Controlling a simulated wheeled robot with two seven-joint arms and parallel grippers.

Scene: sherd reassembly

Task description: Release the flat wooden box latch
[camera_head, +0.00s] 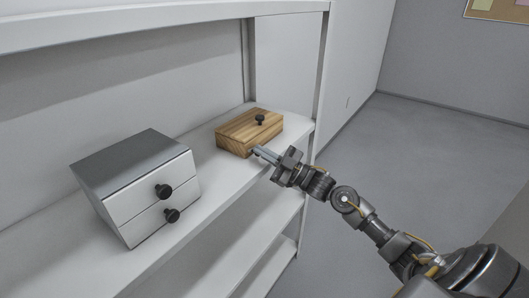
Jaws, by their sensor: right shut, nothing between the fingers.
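The flat wooden box (237,134) lies on a white shelf in the head view, near the shelf's right end. A dark round knob (260,119) stands on its top. I cannot make out a separate latch; the box's near right corner is partly behind my gripper. My right gripper (259,151) is shut and empty, its fingertips at the lower front edge of the box. I cannot tell whether they touch it. My left gripper is not in view.
A grey-and-white cabinet (125,165) with two drawers and dark knobs stands on the same shelf, left of the box. The shelf's upright post (319,80) rises to the right of the box. Bare shelf (205,178) lies between cabinet and box. Open floor (430,140) is at the right.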

